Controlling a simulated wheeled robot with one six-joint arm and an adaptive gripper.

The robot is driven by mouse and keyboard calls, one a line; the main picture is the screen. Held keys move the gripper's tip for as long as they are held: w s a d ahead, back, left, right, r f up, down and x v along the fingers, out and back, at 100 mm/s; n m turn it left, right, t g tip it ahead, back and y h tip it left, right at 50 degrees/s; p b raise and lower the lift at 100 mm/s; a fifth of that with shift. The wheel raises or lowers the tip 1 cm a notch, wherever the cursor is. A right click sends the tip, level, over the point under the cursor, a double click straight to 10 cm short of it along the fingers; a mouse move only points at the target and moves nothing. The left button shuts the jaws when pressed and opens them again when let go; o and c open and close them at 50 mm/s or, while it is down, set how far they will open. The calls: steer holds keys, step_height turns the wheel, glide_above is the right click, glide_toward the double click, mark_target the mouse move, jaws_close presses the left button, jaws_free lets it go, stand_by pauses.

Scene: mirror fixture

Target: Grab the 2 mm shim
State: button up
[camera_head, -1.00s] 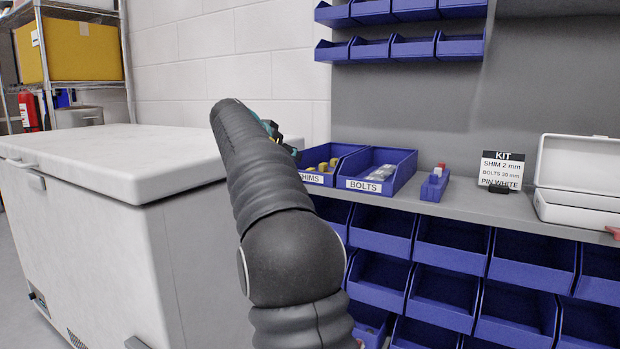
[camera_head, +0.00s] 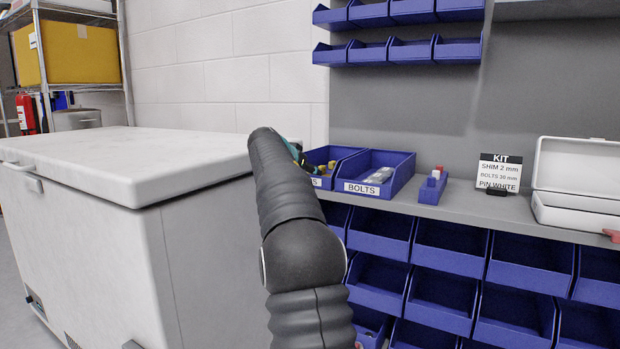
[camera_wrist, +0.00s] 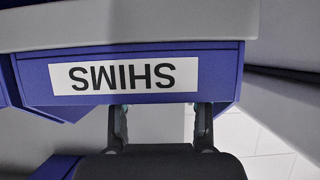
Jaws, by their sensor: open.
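The blue shims bin (camera_head: 345,152) stands at the left end of the shelf in the head view, partly hidden by my arm. A few small yellowish pieces (camera_head: 326,167) lie in it; I cannot tell which is the 2 mm shim. In the wrist view the bin's front wall (camera_wrist: 215,92) fills the upper middle, with its SHIMS label upside down. My gripper (camera_wrist: 160,112) is open and empty there, its two fingers apart at the lower edge of that wall. In the head view my arm mostly hides the gripper. The bin's inside is not visible in the wrist view.
A blue bolts bin (camera_head: 401,174) stands right of the shims bin. Farther right are a small blue holder (camera_head: 431,190), a kit card (camera_head: 499,172) reading SHIM 2 mm, and an open white case (camera_head: 580,180). A white chest freezer (camera_head: 100,230) stands left.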

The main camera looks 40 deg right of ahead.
steer(key=shift+w+d+f, duration=0.1)
steer(key=shift+d, duration=0.2)
jaws_close()
